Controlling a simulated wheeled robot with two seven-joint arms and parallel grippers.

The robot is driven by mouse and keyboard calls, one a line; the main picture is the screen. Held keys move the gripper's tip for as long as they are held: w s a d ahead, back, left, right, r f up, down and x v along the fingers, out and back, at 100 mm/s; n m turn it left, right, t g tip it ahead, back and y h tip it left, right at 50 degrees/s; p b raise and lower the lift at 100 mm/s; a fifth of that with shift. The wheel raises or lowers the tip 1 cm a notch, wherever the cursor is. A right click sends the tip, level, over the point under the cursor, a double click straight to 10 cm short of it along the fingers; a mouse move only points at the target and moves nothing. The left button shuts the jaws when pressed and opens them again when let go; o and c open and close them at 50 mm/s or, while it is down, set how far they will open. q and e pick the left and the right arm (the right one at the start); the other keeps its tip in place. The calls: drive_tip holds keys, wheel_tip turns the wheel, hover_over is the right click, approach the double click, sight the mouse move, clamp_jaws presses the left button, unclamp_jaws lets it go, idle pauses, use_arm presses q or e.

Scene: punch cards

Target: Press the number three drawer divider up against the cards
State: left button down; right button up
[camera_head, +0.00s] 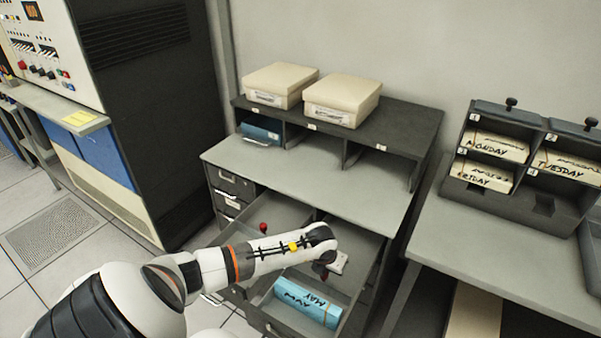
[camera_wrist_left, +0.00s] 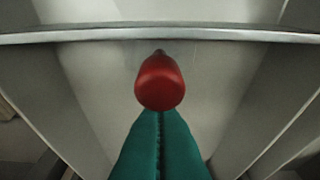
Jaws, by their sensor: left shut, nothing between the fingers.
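The open drawer (camera_head: 275,322) holds a blue card bundle marked MAY (camera_head: 308,303) in its front right compartment. My left arm reaches over the drawer and its hand hides part of the inside. My left gripper (camera_wrist_left: 160,114) is shut and empty, its teal fingertips at a red knob (camera_wrist_left: 160,82) in the left wrist view. The knob stands in front of a grey plate that looks like a divider (camera_wrist_left: 105,75). I cannot tell whether the tips touch the knob, and no number is readable. Another red knob (camera_head: 263,227) shows at the drawer's back left. My right gripper is not in view.
The grey desk top (camera_head: 300,180) lies just behind the drawer. Two cream boxes (camera_head: 280,82) (camera_head: 343,96) sit on the shelf (camera_head: 395,122). A rack (camera_head: 540,200) with day-labelled card bundles stands at right. A dark cabinet (camera_head: 140,110) stands at left.

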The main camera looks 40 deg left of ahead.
sight(308, 293)
use_arm(q)
drive_tip(key=shift+s+d+p, duration=0.25)
drive_tip(key=shift+s+p, duration=0.25)
drive_tip(key=shift+s, duration=0.5)
drive_tip(key=shift+s+d+p, duration=0.2)
drive_tip(key=shift+s+p, duration=0.35)
drive_tip(key=shift+s, duration=0.5)
drive_tip(key=shift+s+d+p, duration=0.25)
drive_tip(key=shift+s+p, duration=0.25)
drive_tip(key=shift+s, duration=0.5)
drive_tip(key=shift+s+d+p, duration=0.2)
drive_tip(key=shift+s+p, duration=0.1)
drive_tip(key=shift+s, duration=0.45)
drive_tip(key=shift+s+d+p, duration=0.2)
drive_tip(key=shift+s+p, duration=0.1)
drive_tip(key=shift+s, duration=0.4)
drive_tip(key=shift+s+d+p, duration=0.2)
drive_tip(key=shift+s+p, duration=0.1)
drive_tip(key=shift+s, duration=0.45)
drive_tip(key=shift+w+f, duration=0.1)
drive_tip(key=shift+r, duration=0.35)
drive_tip(key=p+v, duration=0.4)
drive_tip(key=v, duration=0.1)
drive_tip(key=shift+r+p, duration=0.1)
drive_tip(key=shift+p, duration=0.3)
drive_tip(key=p+v, duration=0.2)
drive_tip(key=v, duration=0.1)
drive_tip(key=shift+a+r, duration=0.1)
